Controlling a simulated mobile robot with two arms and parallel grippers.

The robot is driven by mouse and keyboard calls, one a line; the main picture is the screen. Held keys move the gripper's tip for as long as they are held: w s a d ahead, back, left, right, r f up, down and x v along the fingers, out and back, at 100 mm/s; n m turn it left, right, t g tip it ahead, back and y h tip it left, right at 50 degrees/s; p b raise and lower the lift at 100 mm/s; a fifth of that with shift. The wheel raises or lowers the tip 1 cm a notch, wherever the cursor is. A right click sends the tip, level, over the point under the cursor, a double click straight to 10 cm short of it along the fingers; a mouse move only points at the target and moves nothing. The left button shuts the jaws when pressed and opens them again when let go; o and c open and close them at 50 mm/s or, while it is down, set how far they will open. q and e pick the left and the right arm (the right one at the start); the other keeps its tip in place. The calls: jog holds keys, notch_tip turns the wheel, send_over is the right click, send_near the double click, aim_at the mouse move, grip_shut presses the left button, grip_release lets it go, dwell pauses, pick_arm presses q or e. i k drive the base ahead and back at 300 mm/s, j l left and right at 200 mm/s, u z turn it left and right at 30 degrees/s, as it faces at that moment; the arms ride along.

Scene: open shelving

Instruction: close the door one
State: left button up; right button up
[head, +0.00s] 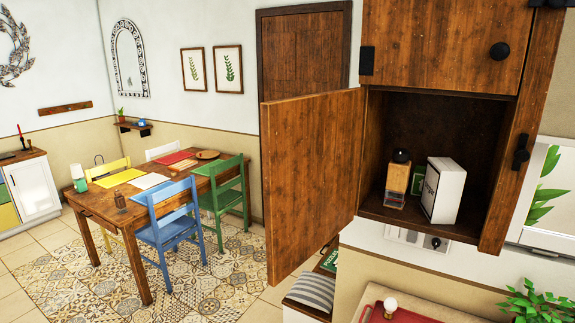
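A wooden cabinet door (312,178) stands wide open in the head view, swung out to the left of its wall cabinet. The open compartment (440,125) shows its dark inside. In it stand a white box (443,190) and a small wooden item with a dark round top (397,178). The door above (446,45), with a round black knob (499,51), is shut. Neither of my grippers is in view, and nothing is touching the open door.
A dining table (110,205) with a blue chair (170,225) and a green chair (222,190) stands at the left. A striped cushion (312,291) lies below the open door. A plant (540,303) is at the lower right. Patterned floor shows between table and door.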

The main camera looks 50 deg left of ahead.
aim_at(311, 144)
jog(key=i+j+z, duration=0.2)
jog(key=j, duration=1)
jog(key=j+z, duration=0.2)
jog(key=j, duration=1.05)
